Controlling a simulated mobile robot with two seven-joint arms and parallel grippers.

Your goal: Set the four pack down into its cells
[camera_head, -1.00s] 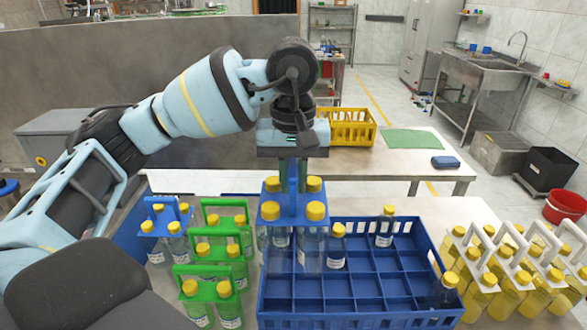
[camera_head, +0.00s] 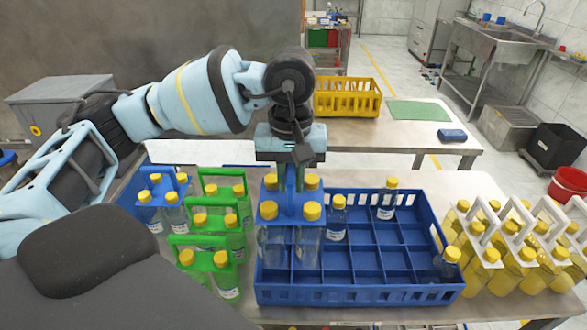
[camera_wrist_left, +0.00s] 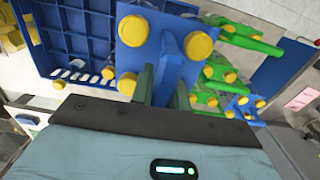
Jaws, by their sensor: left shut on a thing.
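The four pack (camera_head: 290,203) is a blue carrier with clear, yellow-capped bottles. It hangs upright over the left cells of the blue crate (camera_head: 360,296). Its bottle bottoms look low among the cell walls, but I cannot tell whether they touch the floor. My left gripper (camera_head: 291,181) is shut on the carrier's handle. In the left wrist view, the gripper (camera_wrist_left: 163,88) holds the blue handle, with the pack (camera_wrist_left: 172,50) beyond it and the crate (camera_wrist_left: 75,38) at upper left. My right gripper is not in view.
Single bottles stand in the crate: one beside the pack (camera_head: 337,219), one at the back (camera_head: 386,200), one at right (camera_head: 446,264). Green carriers (camera_head: 208,258) and another blue carrier (camera_head: 165,197) stand close at left. White carriers with yellow bottles (camera_head: 515,240) stand at right.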

